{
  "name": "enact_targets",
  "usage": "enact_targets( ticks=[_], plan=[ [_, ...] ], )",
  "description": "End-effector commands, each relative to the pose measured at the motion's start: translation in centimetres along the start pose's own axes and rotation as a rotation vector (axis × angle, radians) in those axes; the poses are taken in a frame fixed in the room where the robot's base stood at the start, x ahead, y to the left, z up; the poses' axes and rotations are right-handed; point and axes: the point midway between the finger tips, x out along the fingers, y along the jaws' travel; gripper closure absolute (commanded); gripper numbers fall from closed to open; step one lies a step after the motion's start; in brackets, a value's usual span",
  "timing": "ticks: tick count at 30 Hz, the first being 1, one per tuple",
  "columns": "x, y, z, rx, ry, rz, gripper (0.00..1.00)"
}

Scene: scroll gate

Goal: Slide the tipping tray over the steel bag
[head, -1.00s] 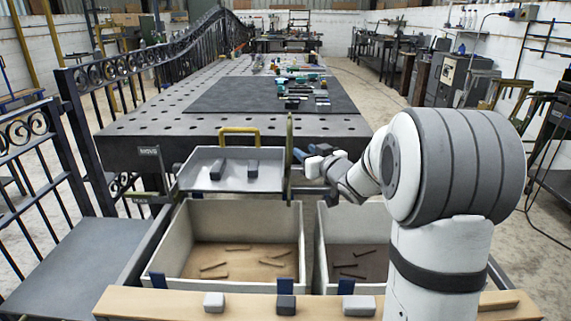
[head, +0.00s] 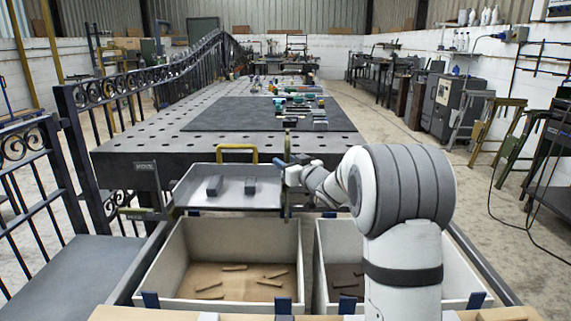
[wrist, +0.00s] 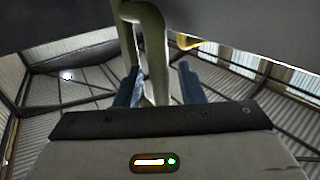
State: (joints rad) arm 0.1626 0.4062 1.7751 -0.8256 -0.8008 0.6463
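The tipping tray (head: 243,202), shallow and pale grey, hangs level at the back of the left bin and carries two dark bars (head: 250,186). An olive upright handle (head: 288,151) stands at its right end. My gripper (head: 288,174) is at this handle. In the wrist view its blue fingers (wrist: 160,88) stand on either side of the olive bar (wrist: 156,55), with a gap at the right finger. Two white open bins stand in front: the left bin (head: 170,262) has a tan floor, the right bin (head: 322,262) a dark one. No label shows which is the steel bag.
A yellow handle (head: 237,147) rises behind the tray. A perforated work table (head: 130,147) lies beyond. A wooden board (head: 120,313) runs along the front. My arm covers part of the right bin.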

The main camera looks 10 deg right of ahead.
Motion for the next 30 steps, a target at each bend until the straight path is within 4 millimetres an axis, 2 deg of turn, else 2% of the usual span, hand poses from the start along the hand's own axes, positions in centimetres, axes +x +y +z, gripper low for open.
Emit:
enact_targets(
  ticks=[2, 15, 24, 25, 30],
  plan=[
    [-0.02, 0.00, -0.01, 0.000, 0.000, 0.000, 0.65],
    [-0.06, 0.04, -0.03, 0.000, 0.000, 0.001, 1.00],
    [-0.08, 0.08, -0.03, 0.000, 0.000, 0.001, 1.00],
    [0.23, -0.71, -0.04, 0.001, 0.000, -0.002, 1.00],
    [-0.01, -0.26, -0.10, 0.000, 0.000, -0.007, 1.00]
  ],
)
